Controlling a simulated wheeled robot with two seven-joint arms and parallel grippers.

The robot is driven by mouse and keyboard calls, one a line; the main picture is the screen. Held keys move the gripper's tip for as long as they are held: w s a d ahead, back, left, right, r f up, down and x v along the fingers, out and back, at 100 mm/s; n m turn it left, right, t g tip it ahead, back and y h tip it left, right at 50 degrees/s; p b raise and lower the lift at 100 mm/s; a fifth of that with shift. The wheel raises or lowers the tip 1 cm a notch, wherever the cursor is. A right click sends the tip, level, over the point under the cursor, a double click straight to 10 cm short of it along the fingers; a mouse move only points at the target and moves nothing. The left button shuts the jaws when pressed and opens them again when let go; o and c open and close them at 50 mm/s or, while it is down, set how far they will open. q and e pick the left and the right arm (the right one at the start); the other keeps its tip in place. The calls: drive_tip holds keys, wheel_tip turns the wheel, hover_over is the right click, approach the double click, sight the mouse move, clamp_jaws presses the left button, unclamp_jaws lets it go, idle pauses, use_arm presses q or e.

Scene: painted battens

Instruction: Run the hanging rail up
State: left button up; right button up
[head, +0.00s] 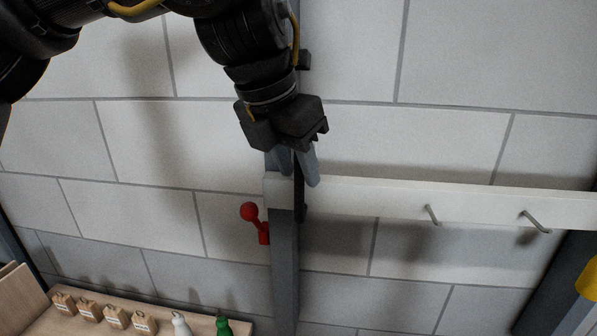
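The hanging rail (375,198) is a pale batten running across from a grey upright post (285,270) towards the right edge of the view. Two metal hooks (432,214) (536,222) stick out of it. A narrow black upright piece (300,196) stands at its left end. My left gripper (299,170) comes down from above at that end, its grey fingers on either side of the black piece. Whether they press on it I cannot tell. A red ball-ended lever (250,212) sits just left of the post. My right gripper is not in view.
A wooden shelf (150,315) at lower left carries several tagged wooden blocks (88,310), a white item (181,325) and a green item (223,326). A dark post (550,290) and a yellow object (588,281) stand at lower right. Block wall lies behind.

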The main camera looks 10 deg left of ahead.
use_arm(q)
drive_tip(key=v, duration=1)
drive_tip(key=shift+s, duration=0.1)
drive_tip(key=s, duration=1.5)
drive_tip(key=shift+a, duration=0.1)
